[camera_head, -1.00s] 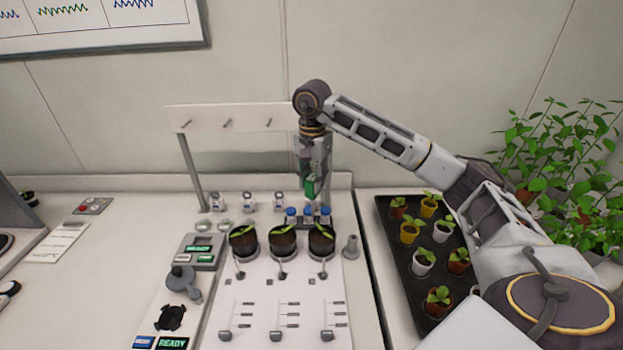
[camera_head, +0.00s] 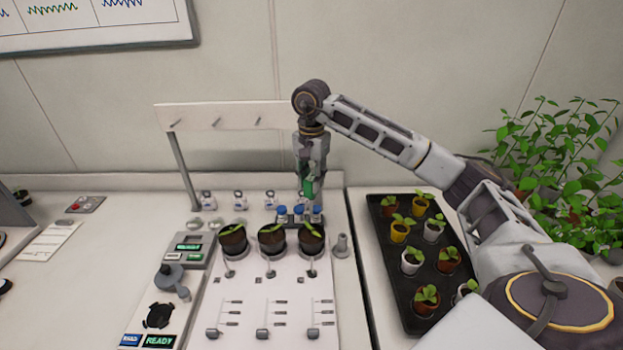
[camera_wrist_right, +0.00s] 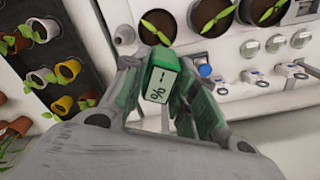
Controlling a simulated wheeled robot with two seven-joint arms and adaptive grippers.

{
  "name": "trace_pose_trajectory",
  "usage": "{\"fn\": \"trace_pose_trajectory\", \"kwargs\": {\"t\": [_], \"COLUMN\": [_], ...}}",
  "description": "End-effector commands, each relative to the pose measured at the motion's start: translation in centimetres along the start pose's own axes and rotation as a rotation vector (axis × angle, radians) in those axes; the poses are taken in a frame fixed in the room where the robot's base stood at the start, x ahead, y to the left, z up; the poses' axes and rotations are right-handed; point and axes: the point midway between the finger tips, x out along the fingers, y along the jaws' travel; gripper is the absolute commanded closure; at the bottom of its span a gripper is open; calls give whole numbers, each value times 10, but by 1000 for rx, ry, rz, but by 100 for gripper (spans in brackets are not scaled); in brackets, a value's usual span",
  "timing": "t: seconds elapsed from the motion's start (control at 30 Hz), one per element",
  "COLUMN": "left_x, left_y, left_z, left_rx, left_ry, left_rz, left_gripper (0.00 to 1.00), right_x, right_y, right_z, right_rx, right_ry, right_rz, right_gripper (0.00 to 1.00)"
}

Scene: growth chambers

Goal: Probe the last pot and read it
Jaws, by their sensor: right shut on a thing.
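My right gripper (camera_head: 309,186) is shut on a green handheld probe (camera_head: 307,184), held upright above the row of blue-capped vials (camera_head: 299,211), just behind the right pot (camera_head: 312,240). In the right wrist view the probe's display (camera_wrist_right: 160,83) shows a dash and a percent sign, with no number. Three dark pots with seedlings stand in a row: left (camera_head: 233,241), middle (camera_head: 272,242) and right. The right pot also shows beside the probe in the wrist view (camera_wrist_right: 157,27). The probe's tip is hidden. My left gripper is out of view.
A white panel (camera_head: 265,300) with sliders lies in front of the pots. A black tray (camera_head: 385,260) of small potted seedlings is to the right. A white rack (camera_head: 225,116) with pegs stands behind. A small grey holder (camera_head: 341,245) is right of the pots.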

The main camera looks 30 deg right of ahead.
Motion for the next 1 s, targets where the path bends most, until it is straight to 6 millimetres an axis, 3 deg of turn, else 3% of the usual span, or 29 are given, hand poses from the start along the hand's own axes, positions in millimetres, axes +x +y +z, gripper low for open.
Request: {"fn": "trace_pose_trajectory", "kwargs": {"t": [0.73,1.0], "left_x": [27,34], "left_y": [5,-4], "left_z": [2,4], "left_rx": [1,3], "left_ry": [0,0], "left_rz": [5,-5], "left_gripper": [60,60], "right_x": [42,54], "right_y": [0,0], "right_z": [0,0], "right_rx": [0,0], "right_ry": [1,1], "right_rz": [0,0], "right_gripper": [100,100]}}
